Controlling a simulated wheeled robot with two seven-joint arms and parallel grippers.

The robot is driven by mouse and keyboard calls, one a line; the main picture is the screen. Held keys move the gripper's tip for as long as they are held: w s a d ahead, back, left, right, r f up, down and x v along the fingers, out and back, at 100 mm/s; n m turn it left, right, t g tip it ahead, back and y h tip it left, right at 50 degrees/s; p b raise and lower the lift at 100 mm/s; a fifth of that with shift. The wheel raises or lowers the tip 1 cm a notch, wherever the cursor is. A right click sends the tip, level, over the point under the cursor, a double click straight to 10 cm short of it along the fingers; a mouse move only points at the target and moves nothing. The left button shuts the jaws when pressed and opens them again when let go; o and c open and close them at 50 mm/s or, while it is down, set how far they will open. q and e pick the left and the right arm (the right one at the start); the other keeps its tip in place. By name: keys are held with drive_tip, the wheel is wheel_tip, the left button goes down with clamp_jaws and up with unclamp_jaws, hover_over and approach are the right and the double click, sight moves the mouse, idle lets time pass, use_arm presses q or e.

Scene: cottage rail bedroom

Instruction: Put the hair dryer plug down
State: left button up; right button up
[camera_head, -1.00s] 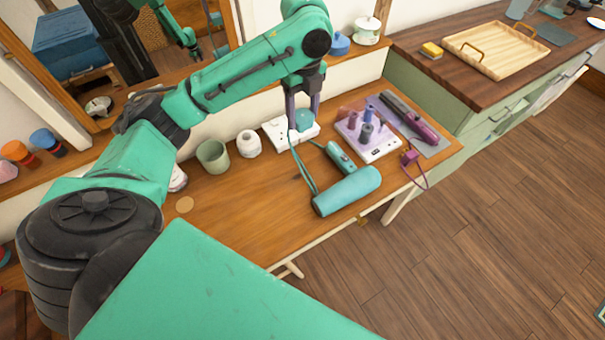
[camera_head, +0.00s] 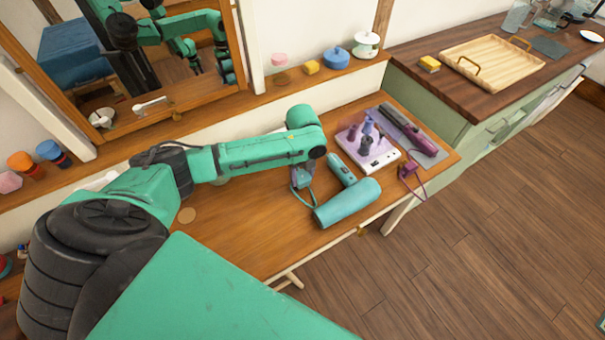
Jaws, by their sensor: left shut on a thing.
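The teal hair dryer (camera_head: 346,202) lies on the wooden dressing table (camera_head: 240,235), its handle toward the back. My left gripper (camera_head: 301,186) is just left of the dryer, pointing down, low over the tabletop. It is shut on the teal hair dryer plug (camera_head: 302,177), which the fingers partly hide. The teal cord (camera_head: 299,197) hangs from it toward the dryer's end. I cannot tell whether the plug touches the table. My arm hides the white power strip. My right gripper is not directly in view.
Right of the dryer are a white hot-roller base (camera_head: 369,153) and a purple straightener (camera_head: 410,130) on a grey mat. The straightener's magenta plug (camera_head: 408,170) sits near the front edge. Bare tabletop lies left of the dryer. A mirror (camera_head: 150,60) stands behind.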

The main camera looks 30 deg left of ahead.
sight(303, 177)
use_arm(q)
drive_tip(key=shift+f, duration=0.4)
drive_tip(key=o, duration=1.4)
drive_tip(key=shift+c, duration=0.2)
wheel_tip(303, 177, up, 13)
drive_tip(key=shift+b, duration=0.35)
drive_tip(key=shift+f, duration=0.1)
